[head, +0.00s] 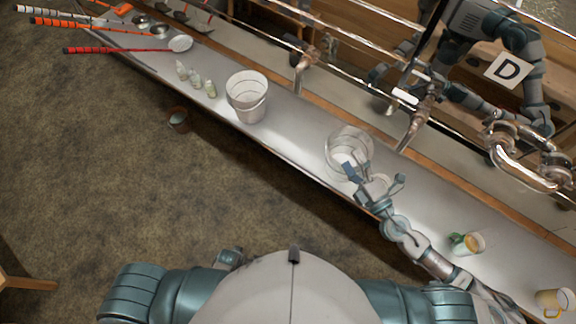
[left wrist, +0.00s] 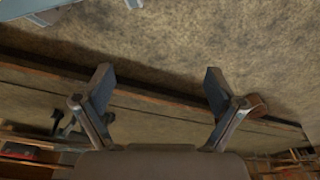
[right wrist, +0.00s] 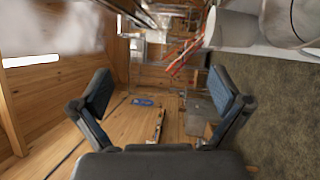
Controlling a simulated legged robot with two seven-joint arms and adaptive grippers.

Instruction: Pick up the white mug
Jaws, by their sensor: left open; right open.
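My right gripper (head: 374,178) is open and empty in the head view, in front of a clear-walled pot (head: 348,141) on the long metal counter. A small pale round thing (head: 381,182) shows between its fingers, mostly hidden; I cannot tell whether it is a mug. A pale mug with a yellow handle (head: 552,300) stands at the lower right corner. A white mug with green and yellow on it (head: 467,243) stands nearer the gripper. My left gripper (left wrist: 158,80) is open and empty over the floor in the left wrist view.
The counter (head: 300,140) runs diagonally. A white bucket (head: 247,98), several small bottles (head: 196,80) and orange-handled tools (head: 95,26) are on its left part. Metal pipes (head: 305,55) run behind. Another robot (head: 485,30) with a D sign stands beyond.

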